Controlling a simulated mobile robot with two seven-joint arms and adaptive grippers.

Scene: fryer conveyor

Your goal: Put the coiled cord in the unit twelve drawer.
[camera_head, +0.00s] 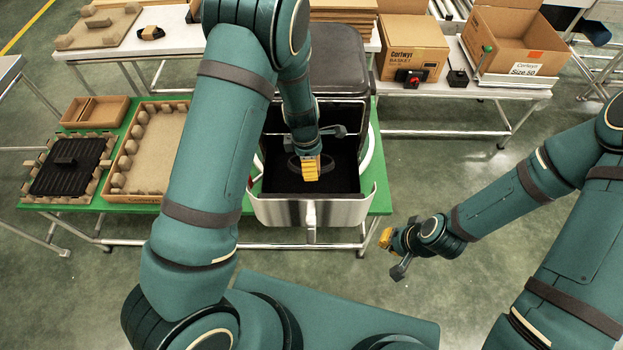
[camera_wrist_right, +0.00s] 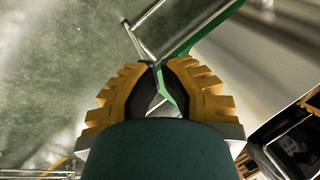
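The unit twelve drawer (camera_head: 313,212) is a silver-fronted black drawer, pulled open below the dark-lidded fryer unit in the head view. My left gripper (camera_head: 312,173) points down inside it. A dark ring that looks like the coiled cord (camera_head: 292,164) shows beside its yellow fingers against the black interior. I cannot tell whether the fingers hold it or whether it rests on the drawer floor. My right gripper (camera_head: 386,238) is empty, in front and to the right of the drawer. In the right wrist view its yellow fingers (camera_wrist_right: 159,68) nearly meet, with nothing between them.
A green table (camera_head: 377,200) bears the unit, a cardboard tray (camera_head: 121,186) and a black ribbed plate (camera_head: 62,178). Cardboard boxes (camera_head: 414,36) stand on a white table (camera_head: 470,93) behind right.

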